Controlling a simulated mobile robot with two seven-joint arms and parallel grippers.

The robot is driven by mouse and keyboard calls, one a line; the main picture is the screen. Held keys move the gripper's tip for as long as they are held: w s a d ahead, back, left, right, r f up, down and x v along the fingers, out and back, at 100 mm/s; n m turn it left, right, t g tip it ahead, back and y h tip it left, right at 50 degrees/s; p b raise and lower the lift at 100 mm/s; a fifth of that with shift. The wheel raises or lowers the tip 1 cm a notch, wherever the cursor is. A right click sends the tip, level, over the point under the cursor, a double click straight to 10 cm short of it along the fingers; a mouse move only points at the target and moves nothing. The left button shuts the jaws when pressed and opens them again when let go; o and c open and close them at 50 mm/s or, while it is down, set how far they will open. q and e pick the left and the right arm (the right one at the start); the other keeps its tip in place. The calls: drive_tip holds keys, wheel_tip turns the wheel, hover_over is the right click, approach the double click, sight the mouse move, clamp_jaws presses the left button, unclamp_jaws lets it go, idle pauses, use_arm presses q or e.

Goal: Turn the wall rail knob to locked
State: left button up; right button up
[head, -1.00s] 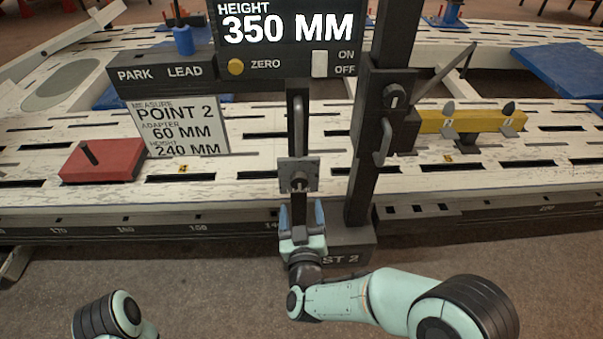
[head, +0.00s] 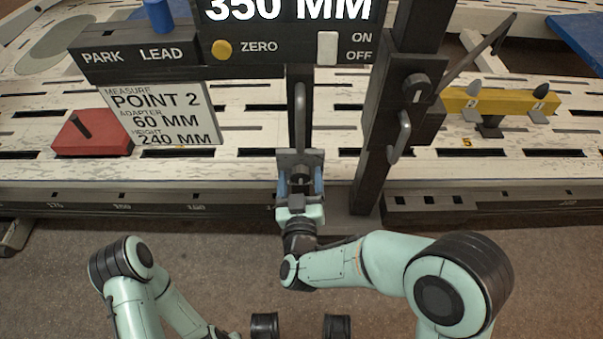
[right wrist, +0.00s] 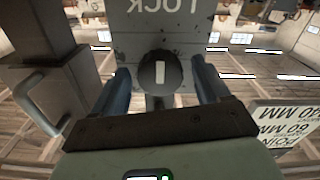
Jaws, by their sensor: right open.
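A round dark knob (right wrist: 160,74) with a white mark sits on a grey plate (right wrist: 185,28); the wrist view shows it, with upside-down lettering that looks like "LOCK" at the top. The white mark runs up and down in that picture. In the head view the plate (head: 290,158) is on a dark upright below the display box. My right gripper (head: 300,182) is open in front of it. In the right wrist view the blue fingers (right wrist: 162,88) stand either side of the knob, with gaps showing. My left arm shows at lower left; its gripper is out of view.
A dark post (head: 385,120) with another knob (head: 417,88) and a handle (head: 400,138) stands just right. The display box (head: 290,50) hangs above, with a sign (head: 162,115) at left. A red block (head: 92,135) and yellow bar (head: 500,101) are on the bench.

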drive_tip(key=shift+s, duration=0.1)
drive_tip(key=c, duration=1.1)
drive_tip(key=shift+o, duration=0.3)
use_arm(q)
drive_tip(key=shift+s+f, duration=0.1)
drive_tip(key=shift+s, duration=0.1)
use_arm(e)
drive_tip(key=shift+m, duration=0.3)
drive_tip(key=m, duration=0.2)
drive_tip(key=shift+m+b, duration=0.35)
drive_tip(key=shift+m, duration=0.05)
drive_tip(key=m, duration=0.4)
drive_tip(key=shift+m, duration=0.3)
drive_tip(key=m, duration=0.5)
drive_tip(key=shift+d, duration=0.1)
use_arm(q)
drive_tip(key=shift+s+a+f+g, duration=0.1)
drive_tip(key=shift+s+f+g, duration=0.2)
drive_tip(key=shift+s, duration=0.35)
use_arm(e)
drive_tip(key=shift+m, duration=2.4)
